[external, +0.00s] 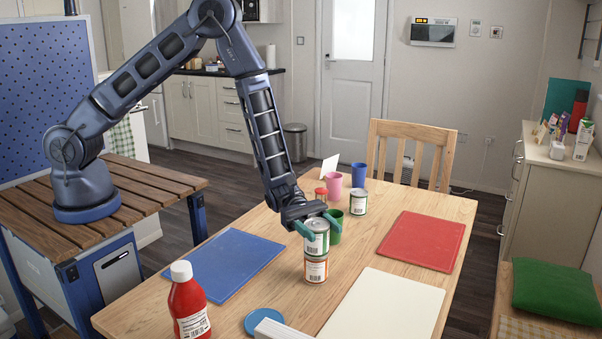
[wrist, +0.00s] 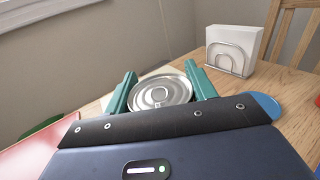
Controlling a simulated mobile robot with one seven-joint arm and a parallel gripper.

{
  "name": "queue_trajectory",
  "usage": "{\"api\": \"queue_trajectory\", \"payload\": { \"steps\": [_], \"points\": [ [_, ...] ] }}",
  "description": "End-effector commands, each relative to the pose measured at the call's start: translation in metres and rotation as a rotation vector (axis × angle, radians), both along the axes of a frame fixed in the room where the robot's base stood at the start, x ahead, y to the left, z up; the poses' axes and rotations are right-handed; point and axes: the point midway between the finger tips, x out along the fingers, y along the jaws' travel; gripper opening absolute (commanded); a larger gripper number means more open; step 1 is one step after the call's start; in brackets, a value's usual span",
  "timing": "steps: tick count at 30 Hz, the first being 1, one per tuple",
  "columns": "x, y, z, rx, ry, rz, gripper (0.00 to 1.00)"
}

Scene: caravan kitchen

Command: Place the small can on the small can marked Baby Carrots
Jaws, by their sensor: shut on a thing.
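A small can with a white and green label (external: 316,238) is between the teal fingers of my gripper (external: 317,224), upright. In the wrist view its silver ring-pull lid (wrist: 161,92) shows between the two fingers (wrist: 164,88). My gripper is shut on this can. Directly beneath it, on the table, stands a can with a white and orange label (external: 316,268). The upper can is lined up over it and appears to touch it. Another small can with a green and white label (external: 358,202) stands farther back on the table. The label words are too small to read.
A green cup (external: 335,228) stands close behind the held can. Pink (external: 334,186) and blue (external: 358,175) cups stand farther back. A red bottle (external: 188,302) is front left. Blue (external: 225,263), red (external: 422,240) and white (external: 385,308) boards lie flat around the cans.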

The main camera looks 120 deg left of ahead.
Motion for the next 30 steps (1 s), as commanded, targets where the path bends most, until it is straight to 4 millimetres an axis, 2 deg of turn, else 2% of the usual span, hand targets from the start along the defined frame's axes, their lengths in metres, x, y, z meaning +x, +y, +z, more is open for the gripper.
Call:
{"api": "queue_trajectory", "payload": {
  "steps": [8,9,12,23,30],
  "points": [
    [0.0,0.0,-0.002,-0.001,-0.001,0.0,0.26],
    [0.0,0.0,-0.002,0.0,0.0,0.0,0.59],
    [0.0,0.0,-0.002,0.0,0.0,0.0,0.77],
    [0.0,0.0,0.001,0.001,-0.001,0.0,0.77],
    [-0.029,0.019,0.001,-0.001,0.001,0.004,0.77]
  ]
}}
